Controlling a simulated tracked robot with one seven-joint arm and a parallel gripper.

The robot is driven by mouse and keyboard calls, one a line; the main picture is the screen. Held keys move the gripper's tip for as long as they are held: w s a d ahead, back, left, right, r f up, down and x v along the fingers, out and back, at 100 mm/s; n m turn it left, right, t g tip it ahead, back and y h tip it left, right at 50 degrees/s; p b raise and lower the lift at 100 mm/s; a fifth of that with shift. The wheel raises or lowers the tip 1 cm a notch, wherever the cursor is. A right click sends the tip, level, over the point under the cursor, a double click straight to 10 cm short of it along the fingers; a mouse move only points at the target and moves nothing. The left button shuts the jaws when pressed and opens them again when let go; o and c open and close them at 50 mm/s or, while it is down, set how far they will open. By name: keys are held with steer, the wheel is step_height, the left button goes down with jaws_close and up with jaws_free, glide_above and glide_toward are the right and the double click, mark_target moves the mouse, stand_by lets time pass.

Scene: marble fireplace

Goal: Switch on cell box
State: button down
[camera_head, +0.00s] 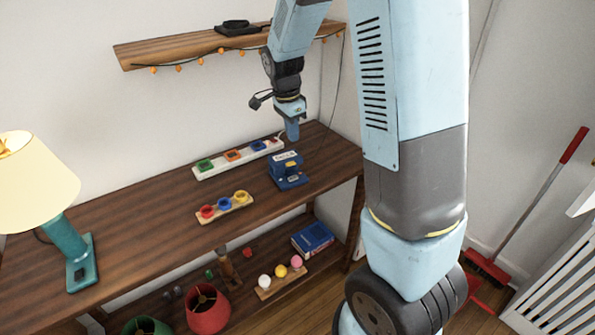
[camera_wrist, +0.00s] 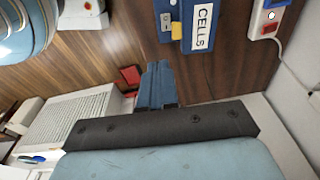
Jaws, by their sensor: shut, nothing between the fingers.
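The cell box (camera_head: 289,178) is a small blue box with a white label on top, standing on the wooden table near its right end. In the wrist view the cell box (camera_wrist: 186,38) is at the top and partly cut off by the frame edge. Its label reads "CELLS", and a small light plate with dark marks sits on its left side, possibly a switch. Whether it is on I cannot tell. My gripper (camera_head: 292,133) is shut and empty, pointing down above the table behind the box. In the wrist view my gripper (camera_wrist: 158,64) is below the box, apart from it.
A white power strip (camera_head: 215,169) with coloured sockets lies behind the box. A wooden holder (camera_head: 224,211) with coloured rings is in front left. A teal lamp (camera_head: 70,245) stands at the far left. A wall shelf (camera_head: 180,47) with string lights is above.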

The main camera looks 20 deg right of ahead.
mark_target(298, 177)
steer(key=shift+w+f+m, duration=0.4)
steer(key=shift+w+f, duration=0.1)
steer(key=shift+f, duration=0.35)
steer(key=f, duration=0.4)
steer(key=d+f, duration=0.1)
steer(key=f, duration=0.8)
steer(key=shift+w+d+f, duration=0.15)
steer(key=shift+d+f, duration=0.25)
